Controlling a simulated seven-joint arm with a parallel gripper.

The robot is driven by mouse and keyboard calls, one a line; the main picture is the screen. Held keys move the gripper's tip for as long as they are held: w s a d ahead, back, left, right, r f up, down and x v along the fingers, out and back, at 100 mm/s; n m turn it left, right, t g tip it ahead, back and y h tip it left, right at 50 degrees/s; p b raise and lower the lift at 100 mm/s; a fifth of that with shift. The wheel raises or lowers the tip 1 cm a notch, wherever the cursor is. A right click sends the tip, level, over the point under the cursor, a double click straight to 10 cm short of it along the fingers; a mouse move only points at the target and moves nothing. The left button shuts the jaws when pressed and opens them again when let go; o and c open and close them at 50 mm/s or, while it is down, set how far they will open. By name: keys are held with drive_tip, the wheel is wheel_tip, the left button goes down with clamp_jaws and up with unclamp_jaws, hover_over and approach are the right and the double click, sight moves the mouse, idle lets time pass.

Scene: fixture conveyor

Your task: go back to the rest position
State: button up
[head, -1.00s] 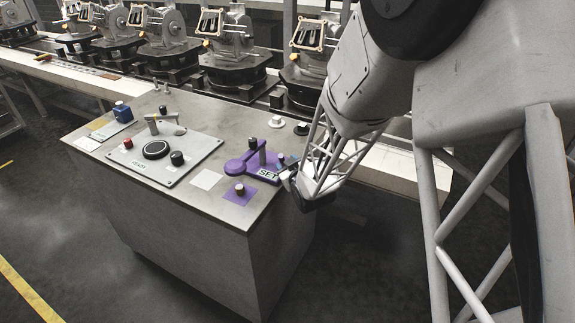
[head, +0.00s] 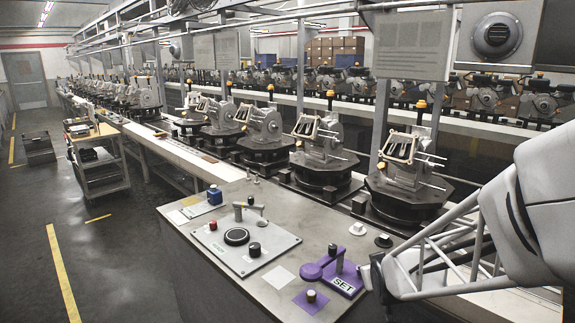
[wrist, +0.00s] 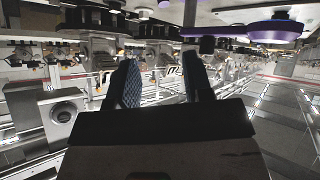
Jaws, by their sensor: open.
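My gripper (head: 370,276) is at the right edge of the grey console, just right of the purple fixture (head: 343,279) marked SET. In the head view it is small and dark, and its fingers are hard to make out. In the wrist view my gripper (wrist: 160,72) shows two dark fingers spread apart with nothing between them. The left finger has a blue patterned pad. The wrist picture looks upside down, with a purple round part (wrist: 275,30) at its upper right. I cannot tell whether the gripper touches the console.
Open floor (head: 110,250) lies at left.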

drive_tip(key=s+a+r+m+g, duration=0.1)
drive_tip(key=s+r+g, duration=0.3)
drive_tip(key=s, duration=1)
drive_tip(key=s+a+r+m+g, duration=0.1)
drive_tip(key=s+a+r+g, duration=0.2)
drive_tip(key=s+r, duration=0.4)
drive_tip(key=s+g, duration=0.1)
drive_tip(key=s, duration=0.6)
drive_tip(key=shift+r+m, duration=0.2)
drive_tip(key=shift+m, duration=0.2)
